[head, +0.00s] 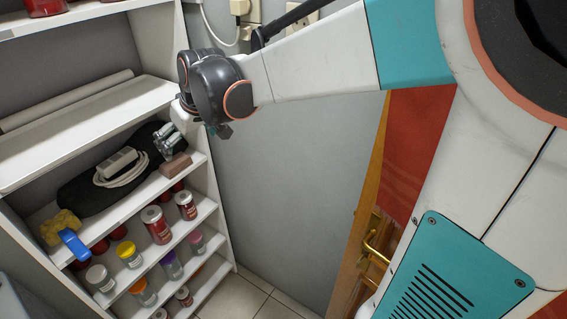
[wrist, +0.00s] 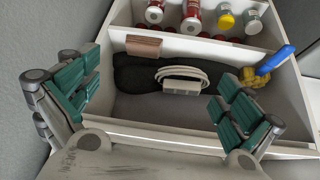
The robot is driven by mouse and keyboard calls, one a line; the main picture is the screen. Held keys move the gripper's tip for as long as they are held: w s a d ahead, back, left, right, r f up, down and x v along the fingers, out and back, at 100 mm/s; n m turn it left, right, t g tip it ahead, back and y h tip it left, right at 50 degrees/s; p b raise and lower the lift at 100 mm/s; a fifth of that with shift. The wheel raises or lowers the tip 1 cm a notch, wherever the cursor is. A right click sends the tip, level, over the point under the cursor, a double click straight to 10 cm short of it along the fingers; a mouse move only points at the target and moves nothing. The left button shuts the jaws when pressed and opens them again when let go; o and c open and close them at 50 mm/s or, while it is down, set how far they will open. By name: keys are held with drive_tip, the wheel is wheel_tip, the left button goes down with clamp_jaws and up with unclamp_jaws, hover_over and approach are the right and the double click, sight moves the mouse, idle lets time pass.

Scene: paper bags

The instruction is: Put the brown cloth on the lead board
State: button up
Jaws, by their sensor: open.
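The brown cloth (head: 175,165) is a small folded brown block on the middle shelf, at the right end of a black item. It also shows in the wrist view (wrist: 143,46) at the upper left. The lead board (head: 122,159) is a white socket strip with a coiled white cable, lying on the black item left of the cloth. In the wrist view the lead board (wrist: 181,86) is below and right of the cloth. My gripper (head: 169,141) is open and empty at the shelf, close to the cloth. Its teal fingers (wrist: 160,85) are wide apart.
A black flat item (head: 85,190) covers much of the shelf. A yellow sponge (head: 60,228) and a blue object (head: 75,243) sit at its left end. Jars (head: 156,224) fill the shelves below. An upper shelf (head: 80,125) overhangs the back; a wooden door (head: 370,220) stands at right.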

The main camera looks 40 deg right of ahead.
drive_tip(key=s+f+m+h, duration=0.1)
drive_tip(key=s+f+m, duration=0.1)
drive_tip(key=s, duration=2.2)
drive_tip(key=shift+s+a+f+t, duration=0.15)
drive_tip(key=shift+s+f+t, duration=0.15)
drive_tip(key=shift+f+t, duration=0.1)
